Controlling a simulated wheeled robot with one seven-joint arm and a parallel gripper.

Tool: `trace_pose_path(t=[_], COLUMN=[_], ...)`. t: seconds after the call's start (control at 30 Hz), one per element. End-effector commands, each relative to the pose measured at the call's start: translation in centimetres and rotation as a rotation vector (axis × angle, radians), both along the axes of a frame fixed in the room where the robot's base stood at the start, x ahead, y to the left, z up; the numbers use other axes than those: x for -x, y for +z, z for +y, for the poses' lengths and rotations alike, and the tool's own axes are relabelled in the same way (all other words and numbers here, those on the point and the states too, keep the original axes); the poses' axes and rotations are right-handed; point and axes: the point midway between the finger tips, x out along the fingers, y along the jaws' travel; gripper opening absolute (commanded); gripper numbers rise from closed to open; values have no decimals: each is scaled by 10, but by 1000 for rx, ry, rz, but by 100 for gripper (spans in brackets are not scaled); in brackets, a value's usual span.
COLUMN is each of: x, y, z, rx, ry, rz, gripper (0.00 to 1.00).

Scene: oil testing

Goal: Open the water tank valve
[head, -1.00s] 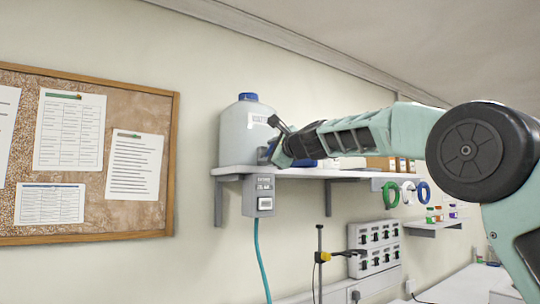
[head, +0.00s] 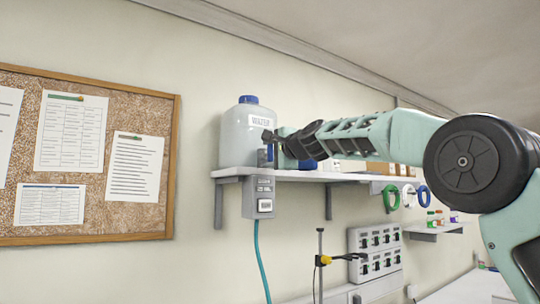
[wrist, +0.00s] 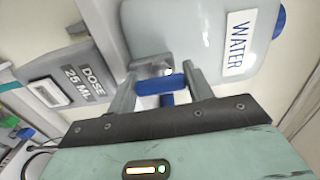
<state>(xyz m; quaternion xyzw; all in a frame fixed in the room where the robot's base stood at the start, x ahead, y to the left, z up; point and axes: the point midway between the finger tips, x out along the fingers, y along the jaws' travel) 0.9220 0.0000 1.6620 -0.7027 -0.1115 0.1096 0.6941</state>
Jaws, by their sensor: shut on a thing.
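The water tank (head: 238,138) is a translucent grey jug with a blue cap and a WATER label, standing on the wall shelf. It also shows in the wrist view (wrist: 185,35), with the label turned sideways. Its valve has a blue handle (wrist: 162,84) beside a grey fitting at the tank. My gripper (wrist: 161,76) has one finger on each side of the blue handle and is shut on it. In the head view, my gripper (head: 272,146) is at the tank's right side, and the valve is mostly hidden there.
A grey DOSE 25 ML box (head: 264,197) with a white button hangs at the shelf front (head: 290,175), below the tank. It also shows in the wrist view (wrist: 62,83). A blue object (head: 308,164) lies on the shelf. Coloured rings (head: 407,196) hang to the right.

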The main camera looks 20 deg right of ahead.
Motion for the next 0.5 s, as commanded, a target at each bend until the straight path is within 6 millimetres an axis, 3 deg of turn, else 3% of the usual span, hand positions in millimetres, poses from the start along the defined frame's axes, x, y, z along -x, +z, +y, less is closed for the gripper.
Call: trace_pose_path(t=[0.3, 0.33, 0.4, 0.5], x=[0, 0, 0, 0], y=[-1, -1, -1, -2], z=[1, 1, 1, 1], rx=[6, 6, 6, 5], ry=[2, 2, 2, 1], rz=[1, 1, 1, 2], gripper=[28, 54, 73, 73])
